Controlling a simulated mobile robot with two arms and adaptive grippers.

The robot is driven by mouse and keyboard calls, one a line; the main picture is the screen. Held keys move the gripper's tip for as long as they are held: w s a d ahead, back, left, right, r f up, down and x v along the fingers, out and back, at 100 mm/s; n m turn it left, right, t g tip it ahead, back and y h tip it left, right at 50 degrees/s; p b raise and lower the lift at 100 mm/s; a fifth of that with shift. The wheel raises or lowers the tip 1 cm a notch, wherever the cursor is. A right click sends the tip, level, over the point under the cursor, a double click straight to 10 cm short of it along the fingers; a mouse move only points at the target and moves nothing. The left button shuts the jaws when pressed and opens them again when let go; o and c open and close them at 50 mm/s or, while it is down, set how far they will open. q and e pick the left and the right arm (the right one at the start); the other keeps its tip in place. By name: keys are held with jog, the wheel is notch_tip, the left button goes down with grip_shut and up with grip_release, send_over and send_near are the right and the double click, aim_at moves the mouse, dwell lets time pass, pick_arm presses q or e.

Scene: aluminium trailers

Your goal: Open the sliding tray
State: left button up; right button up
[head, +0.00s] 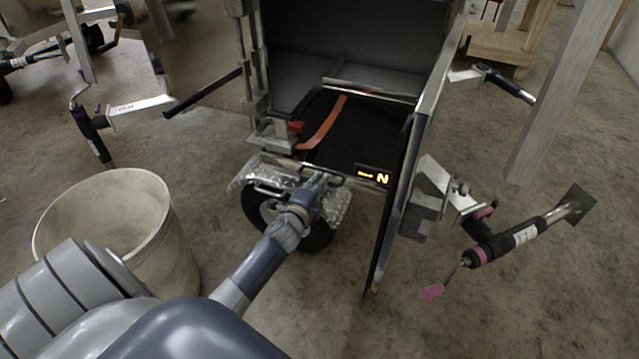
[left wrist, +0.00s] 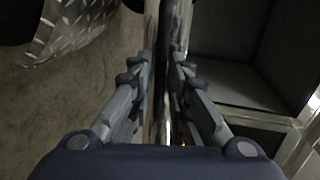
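The sliding tray (head: 345,140) is a dark, flat tray low in the open trailer box, with an orange strap across it and a yellow "N" label near its front. My left arm reaches in from lower left, and my left gripper (head: 319,184) is at the tray's front edge, left of the label. In the left wrist view the fingers of my left gripper (left wrist: 164,68) are close together on both sides of a thin upright edge, seemingly the tray's front. The contact itself is partly hidden by the fingers. My right gripper is not in view.
An open door panel (head: 408,180) stands just right of the tray. A wheel with a diamond-plate fender (head: 333,207) is below the gripper. A pale bucket (head: 110,215) stands at left. A torch-like tool (head: 525,235) sticks out at right. Bare floor lies in front.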

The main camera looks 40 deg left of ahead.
pick_arm(q)
jog(key=v, duration=1.2)
dwell(0.3)
